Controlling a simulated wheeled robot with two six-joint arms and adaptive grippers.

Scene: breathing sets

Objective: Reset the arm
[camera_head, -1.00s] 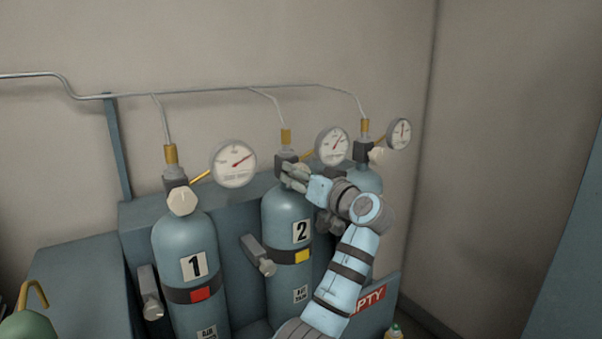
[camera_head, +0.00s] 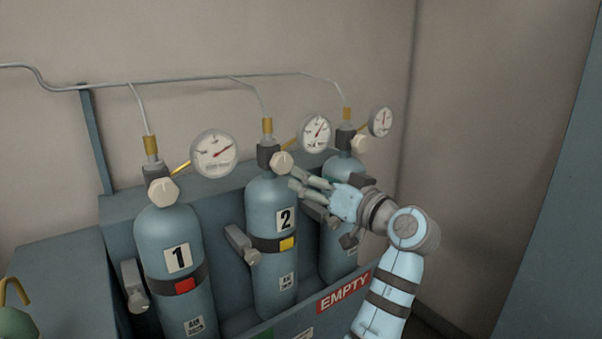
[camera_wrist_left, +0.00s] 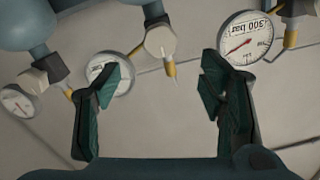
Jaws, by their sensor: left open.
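My left gripper (camera_head: 297,180) is open and empty, just right of and a little below the cream valve knob (camera_head: 281,162) of cylinder 2 (camera_head: 265,216). A gap shows between the fingers and the knob. In the left wrist view, the two dark green fingers of the gripper (camera_wrist_left: 160,90) stand wide apart with nothing between them. My arm reaches in from the lower right of the head view and partly covers the third cylinder (camera_head: 345,180). My right gripper is not in view.
Cylinder 1 (camera_head: 173,222) stands at the left in the blue-grey rack (camera_head: 225,205). Round gauges (camera_head: 214,153) sit above the cylinders, joined to a wall pipe (camera_head: 200,80). A red EMPTY sign (camera_head: 343,292) is on the rack front. Open room lies right of the rack.

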